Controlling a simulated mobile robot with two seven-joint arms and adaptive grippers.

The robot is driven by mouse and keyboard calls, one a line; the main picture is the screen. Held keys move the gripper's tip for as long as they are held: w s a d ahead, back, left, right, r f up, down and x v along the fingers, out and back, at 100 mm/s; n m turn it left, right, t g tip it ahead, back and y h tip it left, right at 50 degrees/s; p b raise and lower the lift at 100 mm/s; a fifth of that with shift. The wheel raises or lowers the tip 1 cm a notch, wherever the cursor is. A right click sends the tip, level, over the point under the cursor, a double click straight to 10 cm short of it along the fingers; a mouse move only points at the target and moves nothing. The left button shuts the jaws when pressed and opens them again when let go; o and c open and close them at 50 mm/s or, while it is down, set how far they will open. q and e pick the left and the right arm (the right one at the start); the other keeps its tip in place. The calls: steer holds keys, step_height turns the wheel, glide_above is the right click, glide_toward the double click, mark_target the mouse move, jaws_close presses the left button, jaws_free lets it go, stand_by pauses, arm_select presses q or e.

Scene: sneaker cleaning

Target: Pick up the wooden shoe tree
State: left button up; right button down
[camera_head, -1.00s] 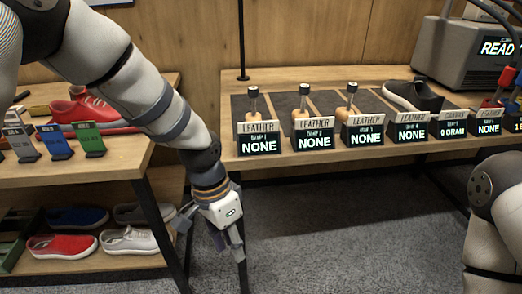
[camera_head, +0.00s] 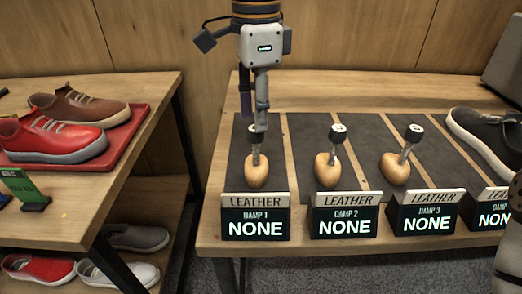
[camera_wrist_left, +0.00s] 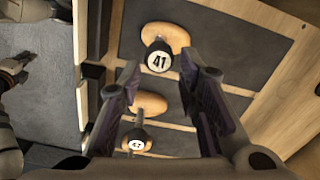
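Three wooden shoe trees with metal stems and black knobs stand on dark mats: the left one (camera_head: 257,171), the middle one (camera_head: 327,171) and the right one (camera_head: 395,169). That view shows a shoe tree knob marked 41 (camera_wrist_left: 159,61) beyond the fingertips and another knob (camera_wrist_left: 137,141) lower down.
Signs reading LEATHER and NONE (camera_head: 255,224) line the table's front edge. A black sneaker (camera_head: 480,137) lies at the right. On the left table, a red tray (camera_head: 122,148) carries red and brown shoes. More shoes sit on the shelf below. A gap separates the tables.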

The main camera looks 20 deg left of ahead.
mark_target(257, 164)
arm_select(q)
step_height(257, 164, down, 9)
steer(key=shift+s+f, duration=0.1)
steer(key=shift+f, duration=0.05)
jaws_close()
